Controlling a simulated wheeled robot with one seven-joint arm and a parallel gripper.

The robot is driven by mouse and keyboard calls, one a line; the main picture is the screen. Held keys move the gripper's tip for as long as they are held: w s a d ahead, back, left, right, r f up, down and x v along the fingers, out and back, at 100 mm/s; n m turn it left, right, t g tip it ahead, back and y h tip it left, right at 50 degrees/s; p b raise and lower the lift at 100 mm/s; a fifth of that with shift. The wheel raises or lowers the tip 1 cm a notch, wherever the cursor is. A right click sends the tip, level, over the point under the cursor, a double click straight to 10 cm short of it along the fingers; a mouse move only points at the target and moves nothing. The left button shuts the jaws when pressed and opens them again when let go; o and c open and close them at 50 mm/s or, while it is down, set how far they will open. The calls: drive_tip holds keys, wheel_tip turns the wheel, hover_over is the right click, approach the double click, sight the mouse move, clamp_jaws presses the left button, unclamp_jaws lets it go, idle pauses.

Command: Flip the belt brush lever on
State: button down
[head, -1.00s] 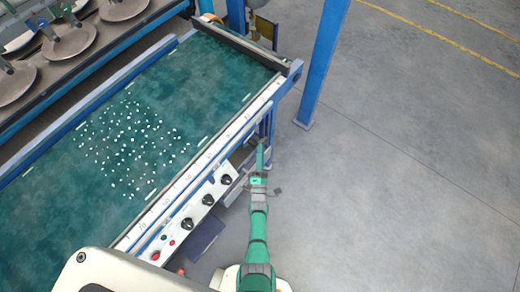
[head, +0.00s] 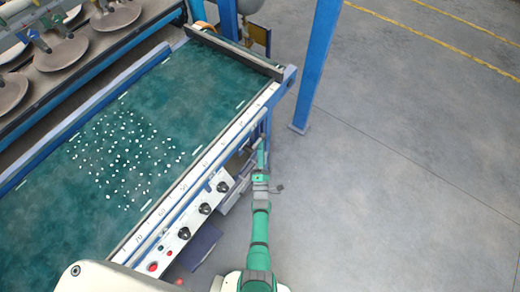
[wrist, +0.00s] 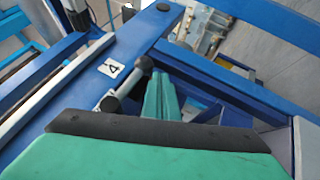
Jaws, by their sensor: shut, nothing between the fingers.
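In the wrist view, a lever with a dark ball knob (wrist: 144,63) and a metal shaft slants across the blue frame beside a white label marked 4. My gripper (wrist: 162,88) has its green fingers together, just right of the knob. Whether they touch it I cannot tell. In the head view, my gripper (head: 261,150) is beside the right side of the green conveyor belt (head: 165,95). The lever is too small to make out there. No lettering naming the belt brush is readable.
A control panel (head: 195,220) with black knobs and a red button runs along the belt's near side. A blue post (head: 318,65) stands beyond the belt's end. Blue frame bars (wrist: 235,85) lie close right of the fingers. The grey floor at right is clear.

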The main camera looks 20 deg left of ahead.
drive_tip(key=shift+w+d+r, duration=0.1)
drive_tip(key=shift+w+d, duration=0.05)
drive_tip(key=shift+d, duration=0.05)
idle(0.5)
drive_tip(key=v, duration=1)
drive_tip(key=shift+s+d, duration=0.15)
drive_tip(key=shift+s, duration=0.2)
